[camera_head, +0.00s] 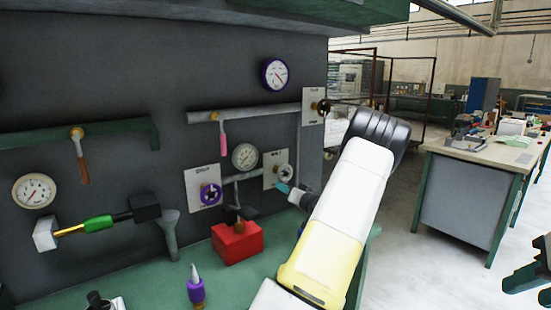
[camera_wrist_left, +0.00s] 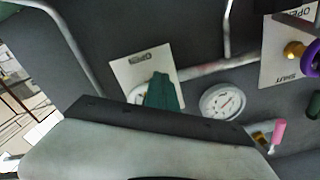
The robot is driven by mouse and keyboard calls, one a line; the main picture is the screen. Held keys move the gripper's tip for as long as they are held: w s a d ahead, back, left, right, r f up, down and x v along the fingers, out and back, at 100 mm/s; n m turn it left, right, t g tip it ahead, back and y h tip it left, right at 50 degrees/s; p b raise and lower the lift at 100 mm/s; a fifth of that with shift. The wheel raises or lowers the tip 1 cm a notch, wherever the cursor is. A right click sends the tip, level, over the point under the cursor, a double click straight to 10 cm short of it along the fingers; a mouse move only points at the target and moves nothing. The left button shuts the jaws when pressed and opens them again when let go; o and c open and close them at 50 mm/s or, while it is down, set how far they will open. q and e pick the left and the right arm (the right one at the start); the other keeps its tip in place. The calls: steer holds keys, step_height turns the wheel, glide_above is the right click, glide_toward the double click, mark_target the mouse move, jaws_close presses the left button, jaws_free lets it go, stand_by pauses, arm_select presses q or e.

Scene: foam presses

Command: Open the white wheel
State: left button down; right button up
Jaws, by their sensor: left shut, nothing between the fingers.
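The white wheel (camera_head: 283,170) is on a pale labelled plate (camera_head: 270,178) on the dark panel, right of centre in the head view. In the wrist view the same plate (camera_wrist_left: 137,66) reads OPEN, upside down, and my fingers cover most of the wheel. My left gripper (camera_head: 283,187) is shut and empty, its teal tips at the wheel's lower edge. In the wrist view the shut fingers (camera_wrist_left: 162,92) overlap the wheel; I cannot tell whether they touch it. My right gripper (camera_head: 522,281) shows only partly at the lower right edge, dark green, its jaw state unclear.
A purple wheel (camera_head: 210,194) on its own plate, a dial gauge (camera_head: 245,156) and a pipe are close by on the left. A black wheel (camera_head: 323,106) is above right. A red box (camera_head: 237,242) stands on the green bench below. A workbench (camera_head: 468,197) is further right.

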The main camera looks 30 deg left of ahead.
arm_select(q)
steer(key=shift+w+d, duration=0.1)
steer(key=shift+w, duration=0.25)
stand_by(0.3)
steer(key=shift+w+d+f, duration=0.1)
steer(key=shift+w+f, duration=0.05)
steer(key=shift+w, duration=0.05)
steer(key=shift+f, duration=0.1)
steer(key=v, duration=0.6)
steer(key=shift+s+f, duration=0.25)
steer(key=shift+f, duration=0.1)
stand_by(0.4)
